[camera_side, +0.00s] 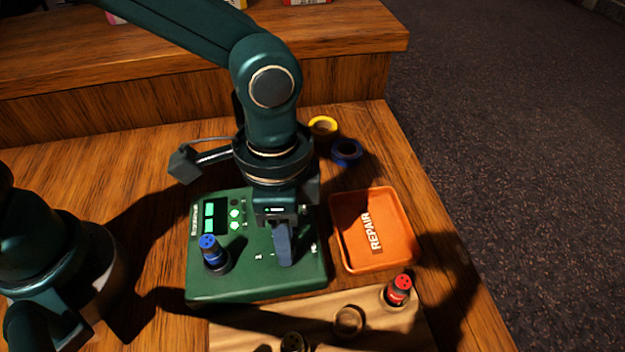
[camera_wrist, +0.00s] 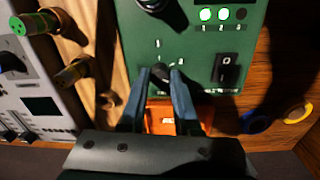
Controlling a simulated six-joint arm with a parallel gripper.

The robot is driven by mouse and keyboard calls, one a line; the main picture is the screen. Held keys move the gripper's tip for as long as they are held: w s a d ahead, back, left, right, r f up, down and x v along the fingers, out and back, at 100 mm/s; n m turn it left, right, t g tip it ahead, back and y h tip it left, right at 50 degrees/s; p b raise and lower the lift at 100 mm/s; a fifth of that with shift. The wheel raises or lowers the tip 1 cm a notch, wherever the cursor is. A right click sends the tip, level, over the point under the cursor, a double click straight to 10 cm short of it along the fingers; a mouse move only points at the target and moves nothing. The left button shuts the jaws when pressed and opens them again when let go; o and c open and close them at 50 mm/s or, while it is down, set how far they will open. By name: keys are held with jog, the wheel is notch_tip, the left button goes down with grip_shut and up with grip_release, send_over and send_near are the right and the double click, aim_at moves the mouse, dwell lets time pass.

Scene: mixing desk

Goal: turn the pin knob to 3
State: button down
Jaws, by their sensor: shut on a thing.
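The green box (camera_side: 215,285) stands on the desk, with a blue plug (camera_side: 209,250) upright on its left part. My gripper (camera_side: 285,260) points down over the box's right part, and its fingers hide the pin knob in the side view. In the wrist view my gripper (camera_wrist: 160,80) has its two blue fingers shut on the sides of the small dark pin knob (camera_wrist: 161,72). Small white marks surround the knob; its pointer direction cannot be told. Of the lights (camera_wrist: 222,14) numbered 1, 2 and 3, the first two are green and the third is dark.
An orange REPAIR tray (camera_side: 345,240) lies right of the box. A wooden rack (camera_side: 390,325) with a red plug (camera_side: 398,288) is in front. Yellow tape (camera_side: 322,125) and blue tape (camera_side: 346,151) lie behind. A black rocker switch (camera_wrist: 228,68) sits near the knob.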

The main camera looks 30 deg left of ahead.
jog(key=shift+m, duration=0.9)
jog(key=c, duration=0.6)
grip_release()
jog(key=shift+r, duration=0.1)
jog(key=shift+w+a+r, duration=0.1)
jog(key=shift+r, duration=2.4)
